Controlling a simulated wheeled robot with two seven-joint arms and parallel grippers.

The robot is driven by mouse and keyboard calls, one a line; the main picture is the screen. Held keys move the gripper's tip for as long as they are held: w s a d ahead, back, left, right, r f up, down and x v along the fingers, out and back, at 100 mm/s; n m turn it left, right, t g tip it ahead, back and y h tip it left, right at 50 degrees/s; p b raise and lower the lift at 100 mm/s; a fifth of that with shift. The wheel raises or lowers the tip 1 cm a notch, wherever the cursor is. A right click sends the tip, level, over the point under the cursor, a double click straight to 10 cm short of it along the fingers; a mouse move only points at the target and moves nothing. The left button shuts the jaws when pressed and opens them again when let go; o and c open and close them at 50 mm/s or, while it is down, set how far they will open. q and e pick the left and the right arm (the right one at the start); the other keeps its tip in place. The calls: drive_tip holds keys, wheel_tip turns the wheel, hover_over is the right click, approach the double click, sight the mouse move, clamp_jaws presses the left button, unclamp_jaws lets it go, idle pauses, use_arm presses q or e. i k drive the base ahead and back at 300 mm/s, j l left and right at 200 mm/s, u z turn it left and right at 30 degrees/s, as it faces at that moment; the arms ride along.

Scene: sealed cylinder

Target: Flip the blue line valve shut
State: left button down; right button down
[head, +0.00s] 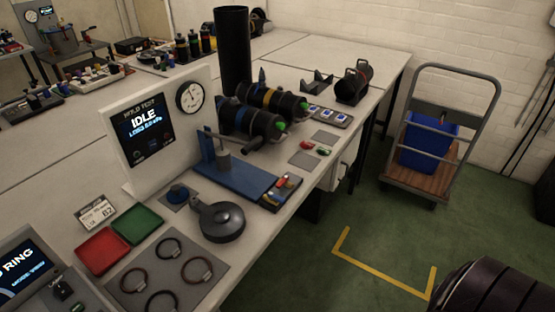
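I cannot tell for sure which part is the blue line valve. A black cylinder with a blue band (236,118) lies on the bench, with a green-tipped end (281,126) at its right. In front stands a blue fixture (235,176) with an upright post and a thin bar. A dark block with small red and yellow pieces (283,187) sits at its right end. The valve's lever position is too small to read. Neither of my grippers is in view.
A test panel (160,130) reads IDLE. A round black tool (221,221), a red tray (102,249), a green tray (138,223) and several rings on a grey mat (205,252) are nearer. A cart with a blue bin (428,142) stands right of the bench on open floor.

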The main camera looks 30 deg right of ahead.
sight(271, 195)
drive_tip(key=z, duration=1.1)
drive_tip(key=i+l+u, duration=0.4)
drive_tip(key=i+l, duration=0.05)
drive_tip(key=i, duration=0.1)
